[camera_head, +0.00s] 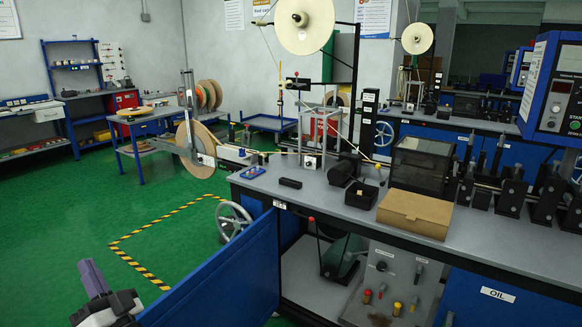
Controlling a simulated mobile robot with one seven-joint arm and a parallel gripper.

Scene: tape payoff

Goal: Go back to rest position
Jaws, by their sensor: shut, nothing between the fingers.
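Part of my own arm shows at the lower left corner of the picture, as a purple-grey and dark link beside white and black parts. It is over the green floor, left of the blue panel of the workbench. No object shows on the visible part of the arm.
The grey workbench (325,203) fills the right half, with a cardboard box (414,214), dark machine parts and tape reels. A blue panel (222,274) stands at its front left. Yellow-black tape (135,263) marks the open green floor (60,220).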

